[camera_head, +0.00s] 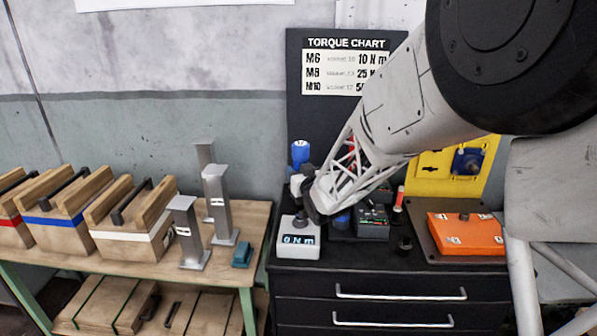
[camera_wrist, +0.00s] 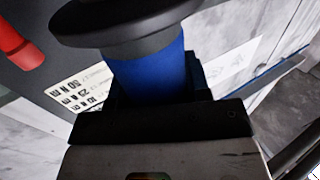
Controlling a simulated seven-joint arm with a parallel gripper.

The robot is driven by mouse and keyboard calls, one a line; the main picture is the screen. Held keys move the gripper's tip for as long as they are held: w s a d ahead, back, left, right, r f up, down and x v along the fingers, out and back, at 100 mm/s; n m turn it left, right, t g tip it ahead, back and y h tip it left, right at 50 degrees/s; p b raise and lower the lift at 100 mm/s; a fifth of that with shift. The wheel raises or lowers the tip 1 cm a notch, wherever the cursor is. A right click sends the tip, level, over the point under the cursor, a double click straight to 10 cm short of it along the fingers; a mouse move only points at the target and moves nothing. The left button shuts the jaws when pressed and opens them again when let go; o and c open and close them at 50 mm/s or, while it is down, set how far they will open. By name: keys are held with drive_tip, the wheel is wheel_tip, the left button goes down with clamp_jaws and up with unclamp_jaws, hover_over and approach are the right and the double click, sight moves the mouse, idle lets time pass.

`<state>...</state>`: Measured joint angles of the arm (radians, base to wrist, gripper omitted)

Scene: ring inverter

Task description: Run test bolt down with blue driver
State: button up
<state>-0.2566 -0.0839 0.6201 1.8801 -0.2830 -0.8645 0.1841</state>
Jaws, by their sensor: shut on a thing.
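The blue driver (camera_head: 300,150) stands about upright over the white torque tester (camera_head: 298,251), whose display reads 0 N m. My gripper (camera_head: 312,190) is shut on the driver. In the wrist view the driver's blue body (camera_wrist: 150,82) sits between the dark jaws of my gripper (camera_wrist: 160,112), with a wide black collar beyond. The driver's lower end is at the top of the tester. I cannot tell whether it touches the test bolt, which is hidden.
An orange block (camera_head: 465,234) lies on a dark plate at right. A small dark unit with a display (camera_head: 372,221) and a red-topped cylinder (camera_head: 400,196) stand beside my gripper. The torque chart (camera_head: 345,66) is behind. Wooden boxes (camera_head: 135,222) and metal stands (camera_head: 218,205) fill the left bench.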

sight(299, 162)
drive_tip(key=shift+f, duration=1.15)
idle(2.0)
drive_tip(key=shift+r, duration=0.2)
idle(0.6)
drive_tip(key=shift+r, duration=2.45)
drive_tip(key=shift+d, duration=0.1)
